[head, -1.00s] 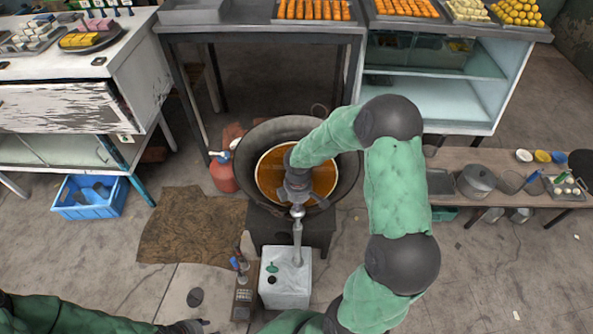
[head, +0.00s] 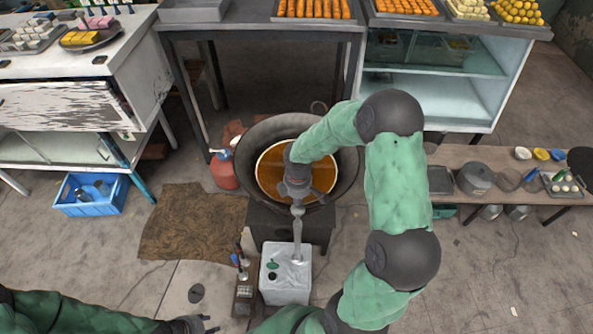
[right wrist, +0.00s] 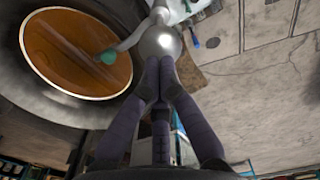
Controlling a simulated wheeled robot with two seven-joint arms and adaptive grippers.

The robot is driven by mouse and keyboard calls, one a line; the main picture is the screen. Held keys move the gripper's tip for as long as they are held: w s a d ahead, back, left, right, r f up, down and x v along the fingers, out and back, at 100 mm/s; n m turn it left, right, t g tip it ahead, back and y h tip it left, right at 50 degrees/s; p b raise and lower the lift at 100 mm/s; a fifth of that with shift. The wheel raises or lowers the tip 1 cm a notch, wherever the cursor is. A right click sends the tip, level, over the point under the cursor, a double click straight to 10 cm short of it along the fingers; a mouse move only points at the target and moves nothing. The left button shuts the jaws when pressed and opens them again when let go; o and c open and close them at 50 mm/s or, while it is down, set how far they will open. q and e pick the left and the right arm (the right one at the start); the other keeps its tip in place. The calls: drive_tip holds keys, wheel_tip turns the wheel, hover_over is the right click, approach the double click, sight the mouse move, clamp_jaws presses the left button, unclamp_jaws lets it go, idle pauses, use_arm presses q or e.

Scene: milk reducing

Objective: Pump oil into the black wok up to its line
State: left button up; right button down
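The black wok (head: 335,200) holds orange-brown oil (head: 323,172). A pale line rings the oil, which lies at or very near it; the exact gap cannot be told. A silver pump (head: 297,235) rises from the white oil can (head: 287,285) in front of the wok. In the right wrist view its round silver head (right wrist: 159,43) and a teal-tipped spout (right wrist: 107,57) over the oil show. My right gripper (right wrist: 160,75) has its fingers closed together at the pump head; their tips are partly hidden. My left gripper (head: 208,323) is at the bottom edge, partly cut off, away from the pump.
The wok sits on a dark stove (head: 318,230). A small rack with bottles (head: 243,290) stands left of the can. A red gas bottle (head: 223,172) is left of the wok. A low bench with pots (head: 474,179) is at right. Trays of food lie on the back counter.

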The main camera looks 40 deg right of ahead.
drive_tip(key=shift+s+f+b, duration=0.1)
drive_tip(key=shift+f+b, duration=3.3)
drive_tip(key=shift+f, duration=1.2)
drive_tip(key=shift+r+p, duration=4)
drive_tip(key=shift+r, duration=0.8)
drive_tip(key=shift+f, duration=0.15)
drive_tip(key=shift+f+b, duration=3.65)
drive_tip(key=shift+f, duration=1)
drive_tip(key=shift+r, duration=0.15)
drive_tip(key=shift+r+p, duration=3.9)
drive_tip(key=shift+r, duration=0.7)
